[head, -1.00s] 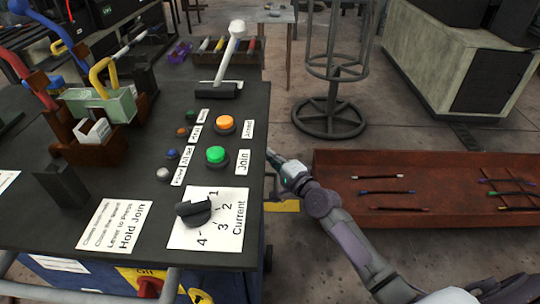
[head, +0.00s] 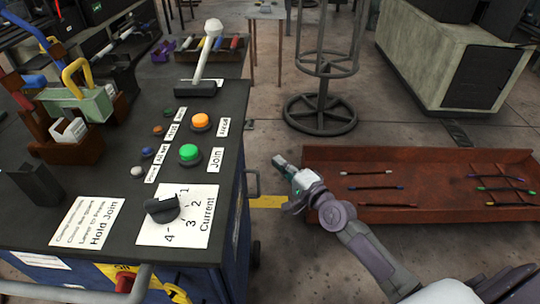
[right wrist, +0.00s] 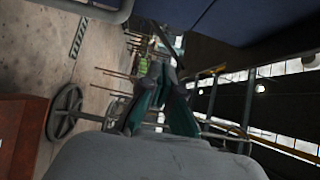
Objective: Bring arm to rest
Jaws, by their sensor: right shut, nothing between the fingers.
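My right arm comes in from the lower right in the head view. Its gripper (head: 281,163) is in the gap between the dark bench and the rust-red tray, near the tray's left end and touching nothing that I can see. In the right wrist view the green-padded fingers of the gripper (right wrist: 158,85) are close together and hold nothing. My left gripper is not in view.
The bench panel (head: 110,205) at left carries a green button (head: 189,153), an orange button (head: 201,121), a lever (head: 207,50) and a dial (head: 162,208). The rust-red tray (head: 400,215) holds several thin rods. A round-based stand (head: 320,115) is behind. Floor between is clear.

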